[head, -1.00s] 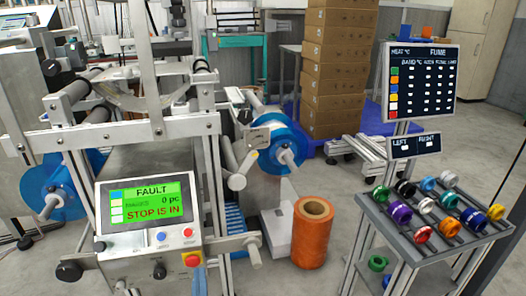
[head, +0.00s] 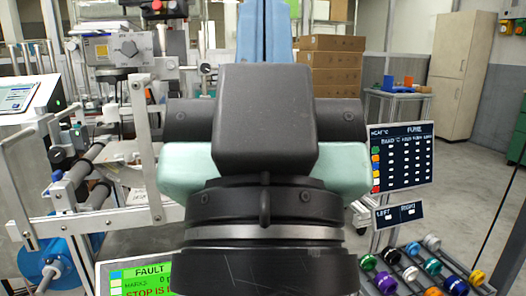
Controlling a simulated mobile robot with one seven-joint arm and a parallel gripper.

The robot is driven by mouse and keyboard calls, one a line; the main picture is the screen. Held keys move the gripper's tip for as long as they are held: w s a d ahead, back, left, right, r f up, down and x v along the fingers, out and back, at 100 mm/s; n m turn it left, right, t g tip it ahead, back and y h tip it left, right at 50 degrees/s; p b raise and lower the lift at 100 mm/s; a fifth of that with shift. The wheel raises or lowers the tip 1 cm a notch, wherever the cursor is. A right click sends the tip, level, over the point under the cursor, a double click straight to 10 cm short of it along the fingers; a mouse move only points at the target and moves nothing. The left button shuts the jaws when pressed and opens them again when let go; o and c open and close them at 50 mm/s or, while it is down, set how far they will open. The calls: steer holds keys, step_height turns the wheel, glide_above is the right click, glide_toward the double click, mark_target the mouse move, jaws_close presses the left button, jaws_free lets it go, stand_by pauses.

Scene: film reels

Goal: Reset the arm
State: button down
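My arm fills the middle of the head view, with a round dark wrist with a silver ring below and a broad black body with pale green sides above. I cannot make out two separate fingertips, or whether anything is held.
A machine frame (head: 105,215) with a blue reel (head: 35,262) stands at left. Its fault screen (head: 132,280) is partly cut off. At right are a dark sign board (head: 402,157) and a rack with several coloured spools (head: 432,243). Boxes (head: 335,70) and a cabinet (head: 452,60) stand behind.

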step_height(320, 180, up, 34)
steer(key=p, duration=3.1)
steer(key=shift+p, duration=0.35)
steer(key=shift+a, duration=0.1)
